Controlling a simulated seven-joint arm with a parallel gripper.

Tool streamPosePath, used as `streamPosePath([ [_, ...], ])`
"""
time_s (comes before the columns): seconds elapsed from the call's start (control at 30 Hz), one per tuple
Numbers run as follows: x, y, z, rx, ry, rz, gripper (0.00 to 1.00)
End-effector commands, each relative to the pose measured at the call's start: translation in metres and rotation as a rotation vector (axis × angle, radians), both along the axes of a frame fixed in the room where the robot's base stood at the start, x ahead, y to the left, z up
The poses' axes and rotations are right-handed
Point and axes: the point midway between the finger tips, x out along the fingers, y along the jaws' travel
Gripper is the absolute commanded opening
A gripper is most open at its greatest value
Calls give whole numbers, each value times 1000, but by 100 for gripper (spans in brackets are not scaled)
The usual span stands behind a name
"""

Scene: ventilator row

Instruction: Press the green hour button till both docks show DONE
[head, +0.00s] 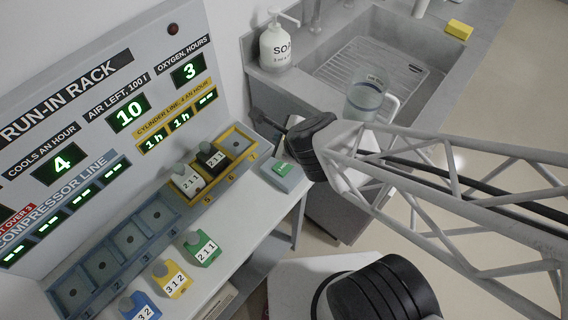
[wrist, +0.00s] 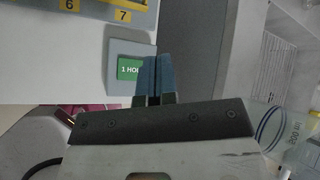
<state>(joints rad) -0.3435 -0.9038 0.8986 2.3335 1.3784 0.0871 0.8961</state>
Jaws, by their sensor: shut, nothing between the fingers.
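The green hour button (head: 283,167) sits on a small grey block at the right end of the bench. A white unit (head: 187,181) and a black unit (head: 211,158) stand in two docks of the yellow cylinder line (head: 238,142). Its display (head: 179,121) reads "1h", "1h" and "--".
The third yellow dock is empty. The compressor line (head: 75,291) has several empty docks. Green (head: 202,250), yellow (head: 172,281) and blue (head: 140,309) units stand in front of it. Panel readouts show 4, 10 and 3. A jug (head: 366,100) and soap bottle (head: 277,48) stand near the sink.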

Motion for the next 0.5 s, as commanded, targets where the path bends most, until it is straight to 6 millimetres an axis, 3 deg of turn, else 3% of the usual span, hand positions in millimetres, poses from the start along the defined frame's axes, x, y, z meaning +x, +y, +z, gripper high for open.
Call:
streamPosePath([
  [0.5, -1, 0, -8, 0, -1, 1, 0],
])
